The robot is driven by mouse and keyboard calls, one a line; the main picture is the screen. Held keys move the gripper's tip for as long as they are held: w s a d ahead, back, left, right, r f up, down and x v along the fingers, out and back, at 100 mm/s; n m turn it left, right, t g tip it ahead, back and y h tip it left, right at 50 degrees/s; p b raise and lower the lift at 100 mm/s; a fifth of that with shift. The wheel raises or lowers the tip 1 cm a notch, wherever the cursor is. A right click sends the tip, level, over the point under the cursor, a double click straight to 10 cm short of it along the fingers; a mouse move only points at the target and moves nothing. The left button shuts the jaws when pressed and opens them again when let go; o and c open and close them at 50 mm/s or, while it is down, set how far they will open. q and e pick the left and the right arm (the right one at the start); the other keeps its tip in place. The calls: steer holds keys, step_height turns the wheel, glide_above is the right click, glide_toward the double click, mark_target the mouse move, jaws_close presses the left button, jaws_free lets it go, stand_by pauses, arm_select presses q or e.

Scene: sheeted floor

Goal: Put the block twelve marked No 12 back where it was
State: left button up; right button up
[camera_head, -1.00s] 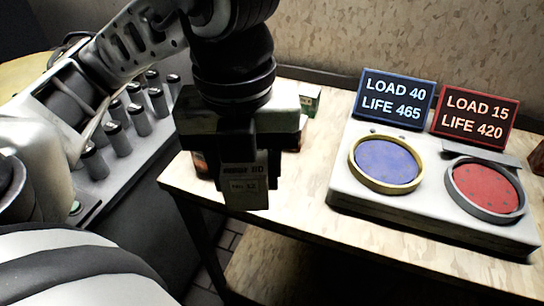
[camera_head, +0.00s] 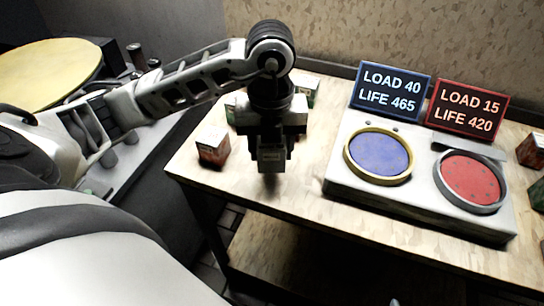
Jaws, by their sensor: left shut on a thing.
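The gripper hides the block's upper part. I cannot tell if the block touches the table. My right gripper is not in view.
A reddish-brown block (camera_head: 212,146) stands left of my gripper and a green-and-white block (camera_head: 306,89) stands behind it. A white device (camera_head: 345,187) carries a blue disc (camera_head: 380,154) and a red disc (camera_head: 470,179). Blue (camera_head: 390,92) and red (camera_head: 466,108) signs stand behind it.

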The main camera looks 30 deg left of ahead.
mark_target(272, 159)
arm_select(q)
steer(key=f, duration=0.3)
steer(key=shift+w+a+f, duration=0.15)
steer(key=shift+w+f, duration=0.2)
steer(key=shift+f, duration=0.2)
steer(key=o, duration=1.3)
